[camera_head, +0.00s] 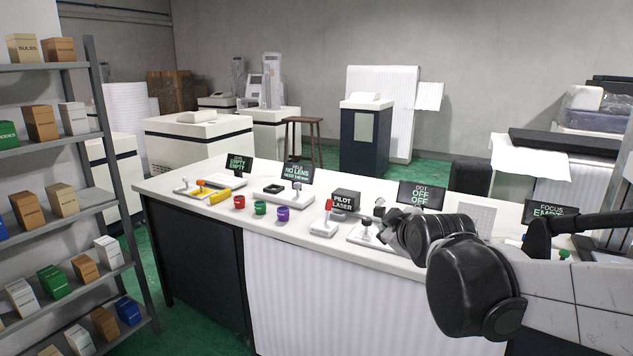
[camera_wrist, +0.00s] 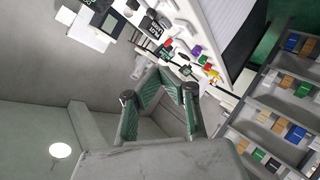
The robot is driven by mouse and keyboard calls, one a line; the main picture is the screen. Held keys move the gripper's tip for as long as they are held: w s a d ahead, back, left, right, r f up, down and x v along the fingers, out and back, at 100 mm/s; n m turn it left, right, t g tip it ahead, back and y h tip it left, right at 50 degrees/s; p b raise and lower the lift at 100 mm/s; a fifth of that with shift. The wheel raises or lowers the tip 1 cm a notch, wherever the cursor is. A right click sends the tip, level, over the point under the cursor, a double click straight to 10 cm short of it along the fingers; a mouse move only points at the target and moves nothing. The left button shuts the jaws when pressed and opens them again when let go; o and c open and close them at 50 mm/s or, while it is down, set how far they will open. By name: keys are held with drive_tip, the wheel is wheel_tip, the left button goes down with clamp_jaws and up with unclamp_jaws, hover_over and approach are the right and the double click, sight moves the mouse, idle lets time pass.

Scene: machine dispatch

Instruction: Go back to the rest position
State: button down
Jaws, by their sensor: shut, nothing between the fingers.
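My arm reaches in from the right of the head view, over the right part of the white counter (camera_head: 215,178). My gripper (camera_head: 388,222) is small and partly hidden by my own wrist there, in front of the "DOT OFF OFF" sign (camera_head: 420,195). In the wrist view, my gripper (camera_wrist: 160,74) shows its green-padded fingers with the tips together and nothing held. The wrist view is tilted, with the counter and its items beyond the fingers. I cannot tell the exact height of the fingers above the counter.
A pilot laser box (camera_head: 345,200) and a red-topped switch (camera_head: 326,219) stand near the gripper. A shelf (camera_head: 75,208) with several boxes is at the left.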

drive_tip(key=s+d+f+m+g+p, duration=0.1)
drive_tip(key=s+m+g, duration=0.1)
drive_tip(key=s, duration=0.7)
drive_tip(key=s+d+f+m+g+p, duration=0.1)
drive_tip(key=s+m, duration=0.3)
drive_tip(key=s, duration=0.5)
drive_tip(key=s+d+f+m+g+h+p, duration=0.1)
drive_tip(key=s+d+f+m+g, duration=0.1)
drive_tip(key=s, duration=0.6)
drive_tip(key=shift+s+d+f+m+g+p, duration=0.4)
drive_tip(key=shift+f+m, duration=0.3)
drive_tip(key=shift+m, duration=0.2)
